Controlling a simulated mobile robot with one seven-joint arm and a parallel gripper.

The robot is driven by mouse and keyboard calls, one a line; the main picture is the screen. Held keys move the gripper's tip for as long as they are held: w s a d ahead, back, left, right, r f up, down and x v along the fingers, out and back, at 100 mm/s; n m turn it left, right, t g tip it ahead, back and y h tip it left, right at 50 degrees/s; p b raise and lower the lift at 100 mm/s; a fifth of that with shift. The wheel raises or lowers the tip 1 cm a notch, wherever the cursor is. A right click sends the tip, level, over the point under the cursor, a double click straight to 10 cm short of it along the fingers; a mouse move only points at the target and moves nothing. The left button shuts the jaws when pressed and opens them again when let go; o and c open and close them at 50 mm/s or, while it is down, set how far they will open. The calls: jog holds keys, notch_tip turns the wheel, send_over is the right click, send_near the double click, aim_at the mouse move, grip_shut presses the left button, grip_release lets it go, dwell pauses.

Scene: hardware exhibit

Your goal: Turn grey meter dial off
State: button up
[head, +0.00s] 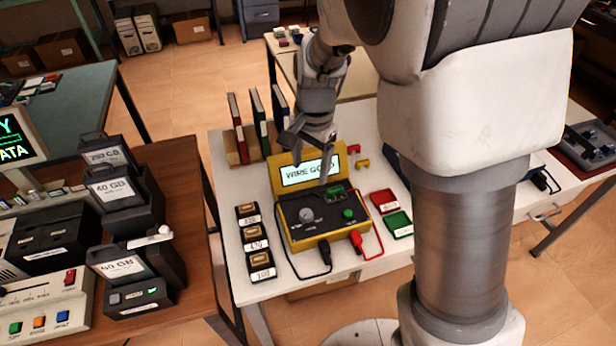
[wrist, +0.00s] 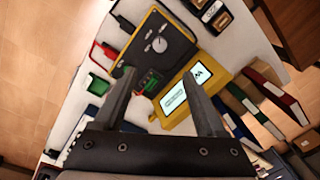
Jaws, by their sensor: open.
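The yellow meter (head: 318,233) stands on the white table, with a dark front panel and a lit screen (head: 310,172) that appears to read "WIRE GOOD". Its round grey dial (head: 306,214) is on the left of the panel, with a green button (head: 348,213) to the right. In the wrist view the dial (wrist: 159,45) lies beyond the fingertips, with a pale pointer mark. My gripper (head: 306,158) is open and empty above the meter, near its screen. In the wrist view its two fingers (wrist: 160,76) are spread apart, not touching the dial.
Black and red leads (head: 357,241) plug into the meter's front. Several small labelled blocks (head: 257,237) stand to its left, and red and green trays (head: 399,223) to its right. Upright books (head: 260,118) stand behind. A brown table (head: 190,215) with battery-like units is at left.

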aim_at(306, 214)
jog(key=f, duration=0.5)
jog(key=f+b, duration=0.1)
jog(key=f, duration=0.5)
jog(key=f+b, duration=0.1)
jog(key=f, duration=0.4)
jog(key=shift+w+a+f, duration=0.25)
jog(key=shift+a+f, duration=0.15)
grip_shut()
